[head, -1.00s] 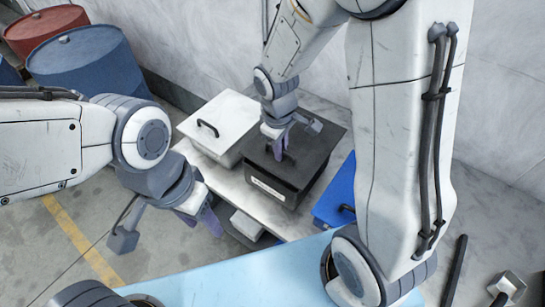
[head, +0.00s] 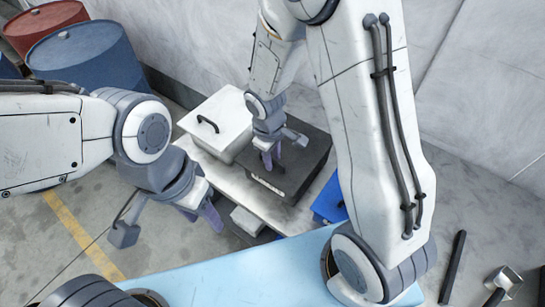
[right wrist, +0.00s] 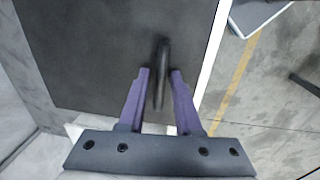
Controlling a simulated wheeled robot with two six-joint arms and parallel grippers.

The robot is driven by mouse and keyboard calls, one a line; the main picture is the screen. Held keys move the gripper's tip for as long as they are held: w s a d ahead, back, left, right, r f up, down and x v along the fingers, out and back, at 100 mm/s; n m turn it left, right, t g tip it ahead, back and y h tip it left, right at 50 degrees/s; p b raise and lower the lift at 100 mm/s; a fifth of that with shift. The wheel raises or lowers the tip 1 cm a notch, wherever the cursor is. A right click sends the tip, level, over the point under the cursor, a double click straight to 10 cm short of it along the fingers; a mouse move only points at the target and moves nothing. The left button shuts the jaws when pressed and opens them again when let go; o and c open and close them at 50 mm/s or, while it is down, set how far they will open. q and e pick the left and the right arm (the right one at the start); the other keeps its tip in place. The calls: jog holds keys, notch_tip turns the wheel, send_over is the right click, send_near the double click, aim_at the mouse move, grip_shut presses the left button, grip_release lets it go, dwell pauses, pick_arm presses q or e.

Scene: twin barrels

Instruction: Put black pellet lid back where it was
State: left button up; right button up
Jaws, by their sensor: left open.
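The black lid (head: 305,150) lies on top of the black bin (head: 270,192), which has a pale label on its front. In the right wrist view the lid (right wrist: 90,60) fills much of the picture, with its dark upright handle (right wrist: 163,65) in the middle. My right gripper (head: 272,163) is over the lid. In the right wrist view its purple fingers (right wrist: 159,74) stand apart on both sides of the handle, with small gaps. My left gripper (head: 206,216) is open and empty, in front of the shelf and apart from the bins.
A white bin with a handled lid (head: 212,118) stands left of the black bin, and a blue lid (head: 329,204) shows at the right, partly behind my right arm. A light blue surface (head: 240,280) is in the foreground. Blue (head: 85,65) and red (head: 45,28) barrels stand at the back left.

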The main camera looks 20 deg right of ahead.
jog(key=shift+r, duration=0.15)
jog(key=shift+r, duration=0.25)
notch_tip(320, 180, up, 11)
jog(key=a, duration=0.1)
jog(key=s+a+r+y, duration=0.1)
jog(key=s+a, duration=0.2)
jog(key=s, duration=0.6)
jog(key=s+a+r+y+b, duration=0.1)
jog(key=s+a, duration=0.3)
jog(key=s, duration=0.6)
jog(key=shift+r+g, duration=0.25)
jog(key=shift+g, duration=0.15)
jog(key=shift+a, duration=0.1)
